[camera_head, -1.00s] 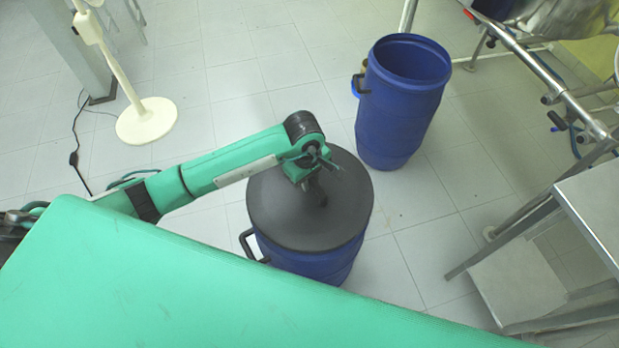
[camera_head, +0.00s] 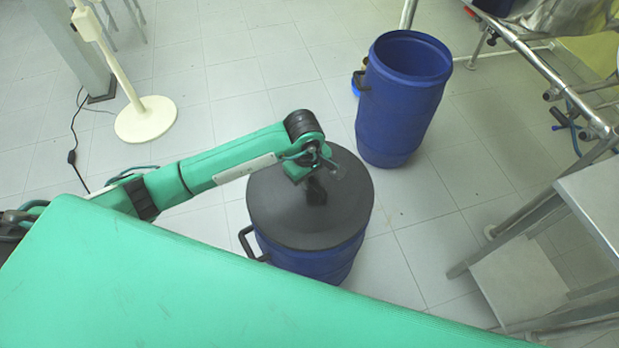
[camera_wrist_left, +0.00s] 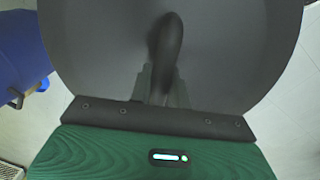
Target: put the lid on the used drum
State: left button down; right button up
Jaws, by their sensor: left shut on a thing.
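The dark grey round lid (camera_head: 290,215) lies over the top of a blue drum (camera_head: 310,262) with a black side handle in the head view. Whether its rim is fully seated cannot be told. My left gripper (camera_head: 318,188) is above the lid and shut on its raised black handle. In the left wrist view the lid (camera_wrist_left: 225,55) fills most of the picture, and my left gripper's fingers (camera_wrist_left: 163,85) close around the lid's handle (camera_wrist_left: 167,45). My right gripper is not in view.
A second blue drum (camera_head: 395,125), open on top, stands behind to the right. A cream stand base (camera_head: 146,120) is at the left. A metal frame with steps (camera_head: 520,275) stands at the right. Tiled floor between them is clear.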

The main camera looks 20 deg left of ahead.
pick_arm(q)
jog(key=shift+s+f, duration=0.3)
jog(key=shift+f, duration=0.3)
jog(key=c, duration=1.5)
grip_release()
jog(key=shift+w+f, duration=0.1)
jog(key=shift+o, duration=1.3)
jog(key=shift+w, duration=0.15)
jog(key=shift+r, duration=0.2)
